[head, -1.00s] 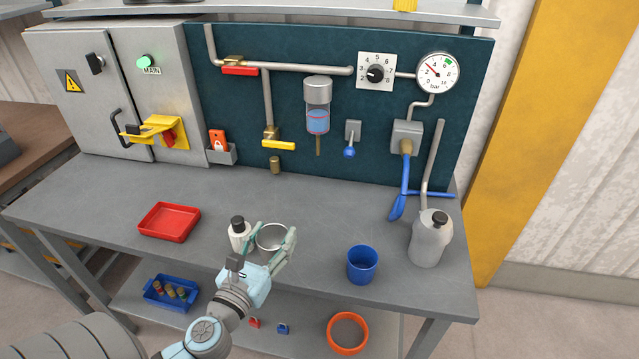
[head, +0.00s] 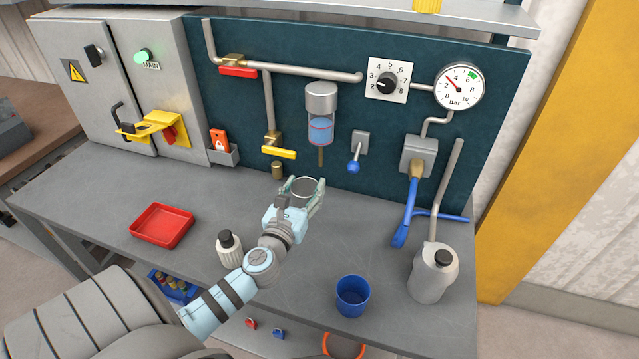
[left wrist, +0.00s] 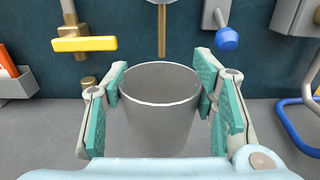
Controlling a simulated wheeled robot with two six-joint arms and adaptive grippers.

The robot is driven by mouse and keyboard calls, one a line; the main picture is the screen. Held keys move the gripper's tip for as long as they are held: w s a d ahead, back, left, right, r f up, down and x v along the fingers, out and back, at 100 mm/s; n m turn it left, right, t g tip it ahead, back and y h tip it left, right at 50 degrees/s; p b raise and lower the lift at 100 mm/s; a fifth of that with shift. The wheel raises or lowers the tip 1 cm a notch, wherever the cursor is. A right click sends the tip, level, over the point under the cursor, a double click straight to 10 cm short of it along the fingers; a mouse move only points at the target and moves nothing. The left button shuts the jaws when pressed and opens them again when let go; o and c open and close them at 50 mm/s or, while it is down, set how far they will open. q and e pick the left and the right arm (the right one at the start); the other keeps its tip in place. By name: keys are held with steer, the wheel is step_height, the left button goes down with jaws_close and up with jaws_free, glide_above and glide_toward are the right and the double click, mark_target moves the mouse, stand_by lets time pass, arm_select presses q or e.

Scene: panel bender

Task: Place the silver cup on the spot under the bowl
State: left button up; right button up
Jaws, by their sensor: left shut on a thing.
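The silver cup (head: 301,189) is upright between the fingers of my left gripper (head: 299,199), which is shut on it. In the left wrist view the cup (left wrist: 160,108) fills the space between the two green-padded fingers. The clear bowl with blue liquid (head: 320,127) hangs on the dark panel. Its thin brass stem (head: 320,157) points down just behind the cup; it also shows behind the cup's rim in the left wrist view (left wrist: 161,30). The spot under the bowl is hidden by the cup and gripper. My right gripper is not in view.
A small brass piece (head: 277,170) stands left of the cup, below a yellow-handled valve (head: 279,152). A blue-knobbed lever (head: 354,166) is to the right. A white bottle (head: 229,250), red tray (head: 161,226), blue cup (head: 352,296) and grey jug (head: 434,275) stand on the bench.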

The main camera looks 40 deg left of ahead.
arm_select(q)
steer(key=x, duration=1)
step_height(320, 180, down, 8)
steer(key=b, duration=0.7)
steer(key=shift+w+r+p, duration=0.15)
steer(key=shift+r+p, duration=0.1)
steer(key=shift+p, duration=0.1)
steer(key=shift+f+b, duration=0.3)
steer(key=o, duration=1.2)
steer(key=shift+r, duration=0.1)
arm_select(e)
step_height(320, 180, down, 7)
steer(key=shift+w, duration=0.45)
arm_select(q)
steer(key=shift+o, duration=0.2)
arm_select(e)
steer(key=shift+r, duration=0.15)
